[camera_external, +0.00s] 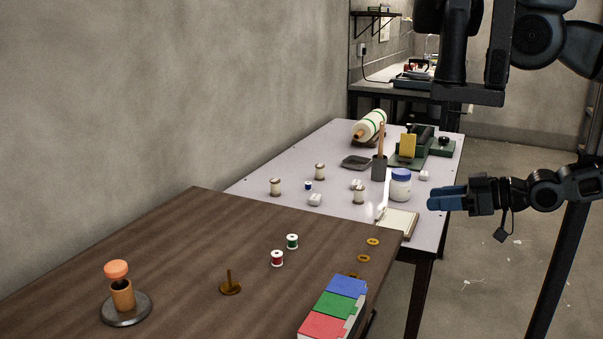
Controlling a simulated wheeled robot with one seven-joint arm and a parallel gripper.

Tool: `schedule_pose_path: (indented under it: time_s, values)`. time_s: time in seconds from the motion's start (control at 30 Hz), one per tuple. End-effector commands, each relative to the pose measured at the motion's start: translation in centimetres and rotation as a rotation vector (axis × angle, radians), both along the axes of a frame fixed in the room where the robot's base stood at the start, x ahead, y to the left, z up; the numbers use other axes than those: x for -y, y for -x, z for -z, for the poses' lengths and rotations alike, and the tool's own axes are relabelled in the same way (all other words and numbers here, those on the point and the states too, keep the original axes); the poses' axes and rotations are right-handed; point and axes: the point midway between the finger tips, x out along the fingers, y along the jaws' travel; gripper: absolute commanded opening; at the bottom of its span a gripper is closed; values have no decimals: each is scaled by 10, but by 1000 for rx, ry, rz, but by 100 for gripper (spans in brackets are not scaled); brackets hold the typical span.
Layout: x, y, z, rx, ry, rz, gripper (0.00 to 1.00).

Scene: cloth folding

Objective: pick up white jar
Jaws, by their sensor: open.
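The white jar (400,188) has a blue lid and stands upright on the pale table (322,226), toward its right edge. My gripper (436,200) has blue fingers that point left. It is to the right of the jar in the picture and slightly lower, with a visible gap between them. The gripper is open and holds nothing; the fingers overlap in this view, so the space between them is hidden.
A dark holder with a brown handle (378,168) stands just left of the jar. A notepad (398,222) lies in front of it. A green device (412,155) is behind. Several spools and small white blocks lie left. A brown table (180,260) is nearer.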

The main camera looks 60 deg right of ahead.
Motion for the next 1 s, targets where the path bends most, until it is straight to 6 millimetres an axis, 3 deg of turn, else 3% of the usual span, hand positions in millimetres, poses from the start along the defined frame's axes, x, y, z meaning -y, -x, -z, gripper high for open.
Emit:
schedule_pose_path:
  time_s: [0.37,0.9,1.0]
  values:
    - [0,0,0,0,0,0,43]
    - [0,0,0,0,0,0,93]
    - [0,0,0,0,0,0,96]
